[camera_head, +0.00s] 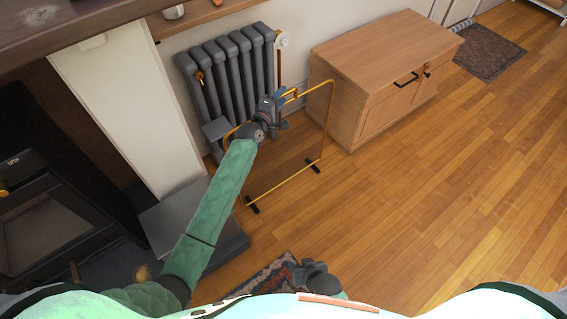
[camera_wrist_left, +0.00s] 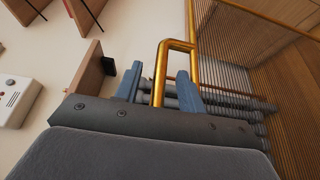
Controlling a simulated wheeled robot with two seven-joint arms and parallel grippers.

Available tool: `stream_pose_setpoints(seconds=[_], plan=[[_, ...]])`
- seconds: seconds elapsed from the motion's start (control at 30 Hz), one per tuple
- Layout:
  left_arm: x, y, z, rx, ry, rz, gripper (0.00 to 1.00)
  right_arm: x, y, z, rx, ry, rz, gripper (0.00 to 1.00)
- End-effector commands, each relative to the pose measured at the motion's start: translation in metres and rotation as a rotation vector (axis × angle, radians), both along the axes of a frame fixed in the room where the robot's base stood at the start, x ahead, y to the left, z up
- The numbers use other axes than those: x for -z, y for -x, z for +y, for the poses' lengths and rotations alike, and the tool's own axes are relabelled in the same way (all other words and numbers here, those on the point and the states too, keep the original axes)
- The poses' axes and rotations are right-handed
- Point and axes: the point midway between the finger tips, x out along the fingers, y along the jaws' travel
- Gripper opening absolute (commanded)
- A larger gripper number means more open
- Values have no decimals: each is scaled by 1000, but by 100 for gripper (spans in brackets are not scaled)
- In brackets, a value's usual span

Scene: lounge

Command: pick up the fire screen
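The fire screen (camera_head: 292,152) stands upright on the wooden floor in front of the radiator. It has a thin gold frame, a see-through mesh and dark feet. My left gripper (camera_head: 280,104) is at its top edge, by the handle. In the left wrist view the gold handle (camera_wrist_left: 161,72) rises between the two blue fingers of my left gripper (camera_wrist_left: 159,91). The fingers are apart, with a gap beside the handle on the left. My right gripper (camera_head: 316,273) is low at the bottom of the head view, away from the screen; its fingers are not clear.
A grey radiator (camera_head: 232,78) stands close behind the screen. A wooden cabinet (camera_head: 375,62) is to its right. A dark stove (camera_head: 50,215) and grey hearth slab (camera_head: 172,217) are at left. A patterned rug (camera_head: 268,277) lies near me. The floor at right is clear.

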Motion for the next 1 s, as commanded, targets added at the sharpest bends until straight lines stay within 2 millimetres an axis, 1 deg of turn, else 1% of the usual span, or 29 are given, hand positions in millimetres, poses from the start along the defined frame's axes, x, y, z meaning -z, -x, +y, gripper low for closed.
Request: stream_pose_setpoints(seconds=[0.1, 0.3, 0.47, 0.5, 1.0], plan=[[1, -4, -2, 0, 0, 1, 40, -1, 0, 0, -1, -1, 0, 36], [1, -4, -3, 1, 0, 1, 40, -1, 1, 1, -1, 0, 2, 36], [1, -4, -3, 1, 0, 1, 8, -1, 1, 1, -1, 0, 3, 36], [1, -4, -3, 1, 0, 1, 0, -1, 1, 1, -1, 0, 3, 36], [1, -3, -3, 1, -1, 2, 0, -1, 0, 0, 0, 1, 2, 36]])
